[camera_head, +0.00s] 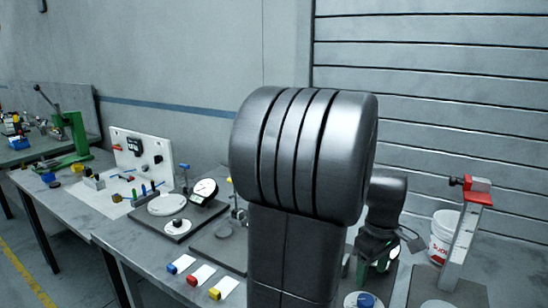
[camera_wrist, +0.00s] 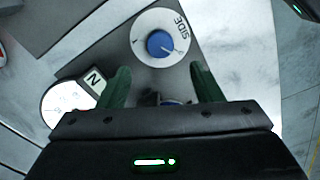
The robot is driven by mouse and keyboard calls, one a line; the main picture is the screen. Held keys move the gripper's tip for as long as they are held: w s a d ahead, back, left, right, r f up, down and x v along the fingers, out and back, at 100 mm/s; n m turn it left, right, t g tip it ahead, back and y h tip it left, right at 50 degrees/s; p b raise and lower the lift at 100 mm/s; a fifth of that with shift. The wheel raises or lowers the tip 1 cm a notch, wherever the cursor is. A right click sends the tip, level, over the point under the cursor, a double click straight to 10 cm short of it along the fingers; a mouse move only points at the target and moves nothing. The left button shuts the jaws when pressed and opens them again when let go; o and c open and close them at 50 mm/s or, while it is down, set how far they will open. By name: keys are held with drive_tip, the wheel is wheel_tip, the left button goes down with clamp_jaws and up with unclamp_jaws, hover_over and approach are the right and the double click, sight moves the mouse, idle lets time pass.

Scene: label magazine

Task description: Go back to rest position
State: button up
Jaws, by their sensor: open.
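My gripper (camera_wrist: 161,82) shows in the wrist view with its two green fingers spread apart and nothing clearly held between them. A white round dial (camera_wrist: 147,22) with a blue knob (camera_wrist: 160,43) and the letters "SIDE" lies just beyond the fingertips. A small blue-and-dark part (camera_wrist: 170,102) shows near the base of the fingers, mostly hidden by my gripper body. In the head view my gripper (camera_head: 372,262) is low on the right, partly behind my arm, above a blue knob (camera_head: 366,300) on a white disc.
A dial gauge (camera_head: 204,190) on a stand, white cards with coloured blocks (camera_head: 192,278) and a white pegboard (camera_head: 128,155) are on the bench to the left. A red-topped post (camera_head: 466,230) and a white bucket (camera_head: 441,245) stand right of my gripper. My arm hides the bench's middle.

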sight(366, 299)
wheel_tip(366, 299, down, 9)
drive_tip(key=shift+r, duration=0.1)
drive_tip(key=shift+r, duration=0.15)
idle(0.3)
